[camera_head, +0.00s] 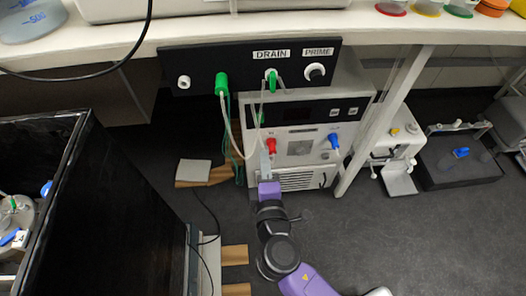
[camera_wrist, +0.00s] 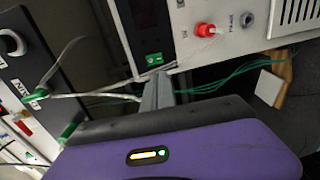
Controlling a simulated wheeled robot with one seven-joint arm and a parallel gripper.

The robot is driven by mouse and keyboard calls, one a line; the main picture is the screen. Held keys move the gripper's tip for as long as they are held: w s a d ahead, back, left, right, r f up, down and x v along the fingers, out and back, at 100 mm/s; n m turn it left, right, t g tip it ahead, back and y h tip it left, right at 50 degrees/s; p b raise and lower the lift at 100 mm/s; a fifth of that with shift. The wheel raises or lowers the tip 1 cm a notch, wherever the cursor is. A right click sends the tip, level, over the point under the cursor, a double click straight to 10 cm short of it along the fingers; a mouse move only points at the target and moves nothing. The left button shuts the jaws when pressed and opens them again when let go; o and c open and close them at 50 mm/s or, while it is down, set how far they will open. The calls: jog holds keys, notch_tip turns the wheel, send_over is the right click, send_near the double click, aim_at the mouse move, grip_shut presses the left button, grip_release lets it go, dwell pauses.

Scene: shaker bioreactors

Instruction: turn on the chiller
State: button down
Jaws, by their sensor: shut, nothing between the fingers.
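The chiller (camera_head: 348,104) is a white box on the floor under the bench, with a dark display strip, a red fitting (camera_head: 271,146), a blue fitting (camera_head: 333,140) and a vent grille. Its white front also shows in the wrist view (camera_wrist: 245,40). A small green switch (camera_wrist: 153,59) sits at the end of the dark display panel; I cannot tell its position. My gripper (camera_head: 266,152) is shut and empty, in front of the chiller's left side. In the wrist view its fingertips (camera_wrist: 158,78) are close to the green switch; contact cannot be told.
A black DRAIN and PRIME panel (camera_head: 240,66) hangs above the chiller under the white bench edge (camera_head: 230,30). Tubes and green wires run down beside my gripper. A white bench leg (camera_head: 385,120) stands at the right, and a black-walled bin (camera_head: 100,190) at the left.

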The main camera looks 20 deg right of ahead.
aim_at(259, 122)
jog(key=b+x, duration=0.1)
jog(key=x, duration=1.1)
jog(key=shift+w+b, duration=0.15)
jog(key=shift+b, duration=0.2)
jog(key=shift+w+d+f, duration=0.1)
jog(key=shift+w+f, duration=0.05)
